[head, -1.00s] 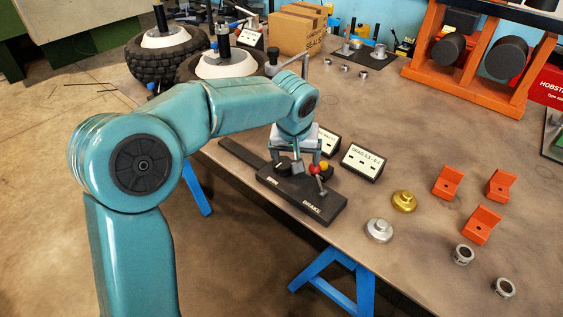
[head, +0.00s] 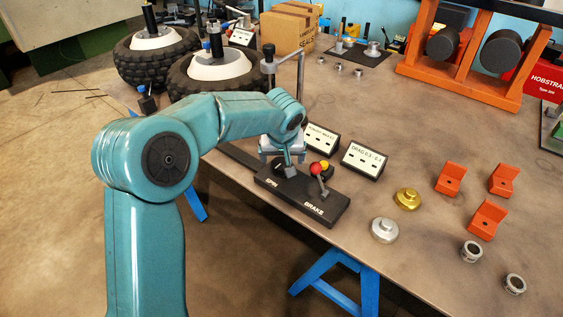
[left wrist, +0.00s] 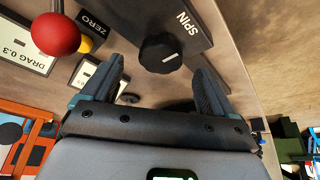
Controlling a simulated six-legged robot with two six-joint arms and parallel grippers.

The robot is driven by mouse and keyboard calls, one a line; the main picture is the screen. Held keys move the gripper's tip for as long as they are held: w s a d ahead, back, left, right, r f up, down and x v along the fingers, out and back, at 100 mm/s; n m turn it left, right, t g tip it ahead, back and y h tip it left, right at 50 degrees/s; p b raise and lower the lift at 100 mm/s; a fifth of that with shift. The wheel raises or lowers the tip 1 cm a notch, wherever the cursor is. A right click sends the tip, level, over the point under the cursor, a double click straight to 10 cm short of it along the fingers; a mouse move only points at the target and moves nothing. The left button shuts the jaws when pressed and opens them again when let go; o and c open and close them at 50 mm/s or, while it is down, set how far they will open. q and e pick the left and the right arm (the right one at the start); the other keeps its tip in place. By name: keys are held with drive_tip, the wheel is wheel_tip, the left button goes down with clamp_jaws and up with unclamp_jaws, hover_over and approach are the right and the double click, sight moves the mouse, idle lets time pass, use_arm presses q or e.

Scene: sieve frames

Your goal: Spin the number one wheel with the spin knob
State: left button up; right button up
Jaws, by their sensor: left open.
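The black control box (head: 318,212) lies on the bench, lettered SPIN and BRAKE. The black spin knob (left wrist: 160,53) with a white mark shows in the left wrist view beside the word SPIN. In the head view my gripper mostly hides it. My left gripper (head: 284,168) is open over the SPIN end of the box. In the left wrist view its fingers (left wrist: 158,68) stand apart on either side of the knob, and I see no clear contact. Two tyred wheels, a left one (head: 165,62) and a nearer one (head: 235,92), stand at the back left; I see no number on them.
A red-balled lever (head: 314,168) and a yellow button (head: 324,164) sit beside the gripper on the box. The sign reading DRAG (head: 363,160) stands behind. Silver (head: 384,230) and gold (head: 407,199) stepped discs and orange blocks (head: 487,218) lie to the right.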

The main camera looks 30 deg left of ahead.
sight(281, 164)
use_arm(q)
drive_tip(key=shift+x, duration=1.85)
drive_tip(key=c, duration=1.1)
drive_tip(key=shift+o, duration=0.2)
drive_tip(key=shift+a+m, duration=0.1)
drive_tip(key=shift+m, duration=0.3)
